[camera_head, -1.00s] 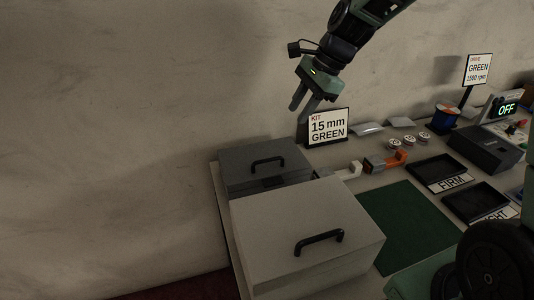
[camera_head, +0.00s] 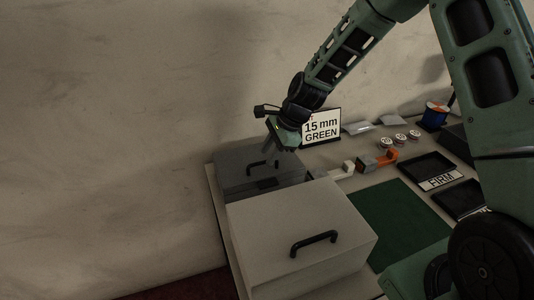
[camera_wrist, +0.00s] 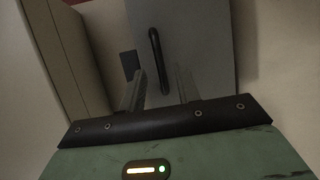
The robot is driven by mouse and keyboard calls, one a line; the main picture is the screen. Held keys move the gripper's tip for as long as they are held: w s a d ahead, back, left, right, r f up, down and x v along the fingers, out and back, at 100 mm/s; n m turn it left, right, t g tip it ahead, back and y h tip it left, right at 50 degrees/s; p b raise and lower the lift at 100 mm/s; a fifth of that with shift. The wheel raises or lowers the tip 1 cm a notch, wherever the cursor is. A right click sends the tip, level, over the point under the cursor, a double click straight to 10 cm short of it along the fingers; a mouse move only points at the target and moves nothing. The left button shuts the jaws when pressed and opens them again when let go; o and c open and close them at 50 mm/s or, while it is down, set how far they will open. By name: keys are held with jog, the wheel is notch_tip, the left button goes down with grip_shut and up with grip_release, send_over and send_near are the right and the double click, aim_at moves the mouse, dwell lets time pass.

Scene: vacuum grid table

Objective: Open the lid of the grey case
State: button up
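The grey case (camera_head: 232,161) stands at the back left of the table with its lid down. A black bar handle (camera_head: 262,166) is on its lid, partly hidden by my gripper in the head view. My gripper (camera_head: 270,154) is just above the lid, near the handle, pointing down. In the wrist view the two fingers of my gripper (camera_wrist: 160,70) are apart with nothing held. The black handle (camera_wrist: 155,45) lies beyond the fingertips, roughly in line with the gap between them, over the grey lid (camera_wrist: 195,40). I cannot tell whether the fingers touch the handle.
A larger, lighter case (camera_head: 290,215) with a black handle stands right in front of the grey one. A kit sign (camera_head: 322,127) stands behind. Small white and orange parts (camera_head: 377,161), a green mat (camera_head: 402,222) and a black tray (camera_head: 428,168) lie to the right. The wall is close behind.

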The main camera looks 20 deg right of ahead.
jog(key=shift+x, duration=1)
grip_shut()
jog(key=shift+r, duration=0.1)
